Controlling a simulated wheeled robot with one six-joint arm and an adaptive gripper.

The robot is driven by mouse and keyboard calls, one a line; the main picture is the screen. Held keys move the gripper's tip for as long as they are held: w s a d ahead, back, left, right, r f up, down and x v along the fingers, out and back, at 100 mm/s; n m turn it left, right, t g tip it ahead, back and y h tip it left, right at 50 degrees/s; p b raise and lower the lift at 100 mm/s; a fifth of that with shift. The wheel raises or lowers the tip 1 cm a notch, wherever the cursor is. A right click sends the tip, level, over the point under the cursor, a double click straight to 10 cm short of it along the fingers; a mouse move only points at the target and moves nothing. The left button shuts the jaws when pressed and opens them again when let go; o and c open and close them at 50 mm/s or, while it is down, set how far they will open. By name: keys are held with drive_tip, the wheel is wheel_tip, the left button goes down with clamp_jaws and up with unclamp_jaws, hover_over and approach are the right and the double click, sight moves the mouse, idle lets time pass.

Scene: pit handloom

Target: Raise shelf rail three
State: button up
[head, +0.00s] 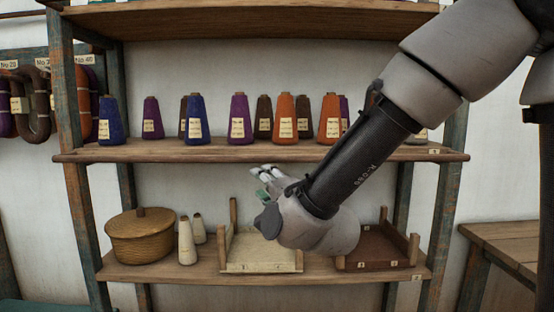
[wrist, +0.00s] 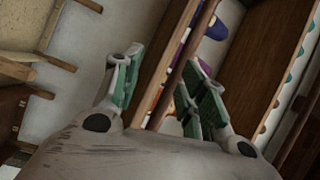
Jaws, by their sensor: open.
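A wooden shelf rack fills the head view, with a top shelf (head: 250,22), a middle shelf (head: 230,152) and a lower shelf (head: 200,272). Small tags sit at the right ends of the middle and lower front edges; I cannot read them, so I cannot tell which rail is three. My gripper (head: 265,180) is open and empty, just below the middle shelf's front edge in the head view. In the wrist view my gripper (wrist: 161,80) has its green-padded fingers spread, with a wooden rail (wrist: 183,70) running diagonally behind the gap. Contact is not visible.
Several yarn cones (head: 238,118) stand on the middle shelf. A lidded basket (head: 140,238), two pale cones (head: 187,242), a pale tray (head: 262,262) and a brown tray (head: 378,250) stand on the lower shelf. Hanks (head: 40,105) hang at left; a table (head: 510,237) is at right.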

sight(262, 160)
drive_tip(key=w+r, duration=0.1)
drive_tip(key=w, duration=0.1)
drive_tip(key=w+a+r+m+t, duration=0.1)
drive_tip(key=w+r, duration=0.1)
drive_tip(key=w, duration=0.1)
drive_tip(key=w+r+m, duration=0.1)
drive_tip(key=w, duration=0.1)
drive_tip(key=shift+w+a+r+t, duration=0.15)
drive_tip(key=shift+w+r+t, duration=0.05)
drive_tip(key=shift+t, duration=0.1)
clamp_jaws()
